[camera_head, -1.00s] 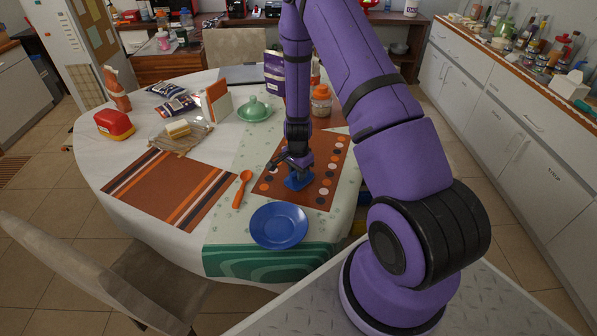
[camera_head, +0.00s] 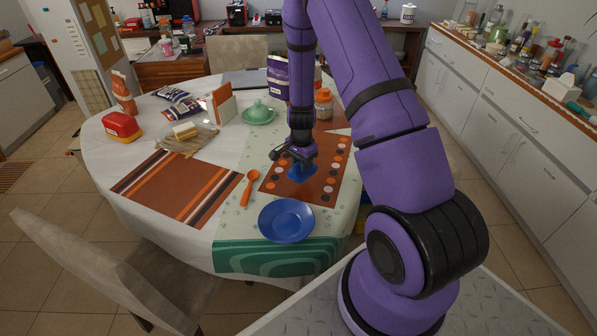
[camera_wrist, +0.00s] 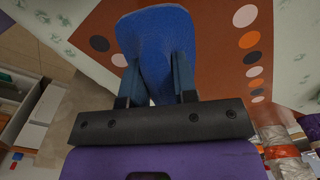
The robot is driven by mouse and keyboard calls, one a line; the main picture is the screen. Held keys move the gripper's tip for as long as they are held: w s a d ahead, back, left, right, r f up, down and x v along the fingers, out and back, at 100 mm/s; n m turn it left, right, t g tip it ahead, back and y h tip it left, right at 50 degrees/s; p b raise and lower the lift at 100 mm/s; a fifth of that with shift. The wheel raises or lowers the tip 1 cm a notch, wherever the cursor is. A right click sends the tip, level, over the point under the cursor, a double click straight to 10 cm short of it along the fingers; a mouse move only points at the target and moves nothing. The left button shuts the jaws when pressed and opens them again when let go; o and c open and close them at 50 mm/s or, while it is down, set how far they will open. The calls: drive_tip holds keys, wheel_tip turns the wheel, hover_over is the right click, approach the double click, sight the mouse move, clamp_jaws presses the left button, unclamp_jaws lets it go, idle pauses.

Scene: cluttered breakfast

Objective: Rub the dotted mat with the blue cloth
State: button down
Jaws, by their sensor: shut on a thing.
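The blue cloth (camera_head: 302,171) is on the dotted mat, under my gripper (camera_head: 300,160). In the wrist view my gripper (camera_wrist: 157,88) is shut on the blue cloth (camera_wrist: 155,35), which sticks out beyond the fingers. The dotted mat (camera_head: 322,192) is rust-brown with rows of orange, white and dark dots along its sides. It also shows in the wrist view (camera_wrist: 215,50) under the cloth. The cloth looks to be at the mat's surface, but I cannot tell whether all of it touches. My gripper and arm hide part of the mat's far side.
A blue plate (camera_head: 286,220) and an orange spoon (camera_head: 249,188) lie near the mat's front and left. An orange-lidded jar (camera_head: 323,103) and a green lidded dish (camera_head: 258,113) stand behind. A striped placemat (camera_head: 180,186) lies to the left. A chair (camera_head: 90,255) stands at front left.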

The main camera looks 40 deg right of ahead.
drive_tip(key=shift+r, duration=1.3)
